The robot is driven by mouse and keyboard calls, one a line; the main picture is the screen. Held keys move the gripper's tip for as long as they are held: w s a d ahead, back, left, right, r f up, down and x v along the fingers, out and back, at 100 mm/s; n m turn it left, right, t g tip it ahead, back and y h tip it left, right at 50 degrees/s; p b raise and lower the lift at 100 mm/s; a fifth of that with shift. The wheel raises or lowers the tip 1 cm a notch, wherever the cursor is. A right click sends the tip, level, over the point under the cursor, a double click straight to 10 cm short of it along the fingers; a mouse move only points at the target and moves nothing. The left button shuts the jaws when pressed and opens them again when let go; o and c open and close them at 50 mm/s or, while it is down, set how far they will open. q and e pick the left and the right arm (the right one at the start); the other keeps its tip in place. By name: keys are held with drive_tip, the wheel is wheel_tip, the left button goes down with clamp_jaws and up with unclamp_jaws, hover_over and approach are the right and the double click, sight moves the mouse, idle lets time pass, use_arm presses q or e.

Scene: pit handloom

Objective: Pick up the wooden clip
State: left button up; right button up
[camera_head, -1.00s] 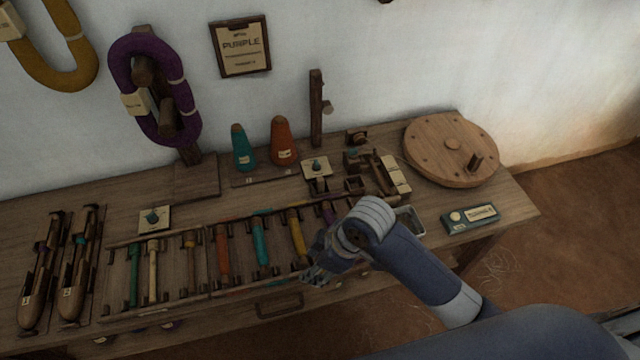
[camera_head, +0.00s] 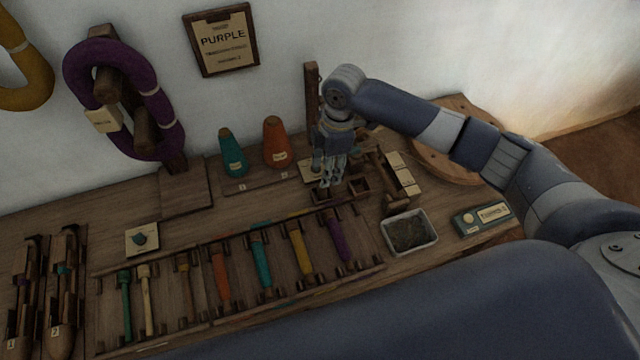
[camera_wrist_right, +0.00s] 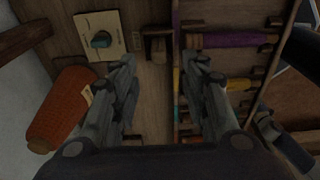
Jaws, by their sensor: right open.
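My right gripper (camera_head: 328,183) points down over the back middle of the bench. In the right wrist view its two fingers (camera_wrist_right: 163,64) are spread apart with nothing between them. A small brown wooden block, which looks like the wooden clip (camera_wrist_right: 157,44), lies on the bench just beyond the fingertips, between a pale card with a teal knob (camera_wrist_right: 100,38) and the bobbin rack. I cannot make out its jaws. In the head view the gripper largely covers that spot. My left gripper is not in view.
The bobbin rack (camera_head: 205,315) with several coloured bobbins runs along the front. An orange cone (camera_head: 277,143) and a teal cone (camera_head: 232,153) stand left of the gripper. A wooden post (camera_head: 312,90) rises behind it. A metal tray (camera_head: 409,233) and wooden boxes sit to the right.

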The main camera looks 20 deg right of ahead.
sight(322, 192)
drive_tip(key=f, duration=0.3)
drive_tip(key=shift+a, duration=0.25)
drive_tip(key=f, duration=0.4)
drive_tip(key=shift+a+f+p, duration=0.15)
drive_tip(key=shift+a+p, duration=0.15)
drive_tip(key=shift+f, duration=0.35)
drive_tip(key=shift+w+f, duration=0.1)
drive_tip(key=shift+f, duration=0.1)
drive_tip(key=c, duration=0.4)
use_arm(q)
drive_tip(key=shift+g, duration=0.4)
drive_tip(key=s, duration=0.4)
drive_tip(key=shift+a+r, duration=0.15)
use_arm(e)
drive_tip(key=c, duration=0.5)
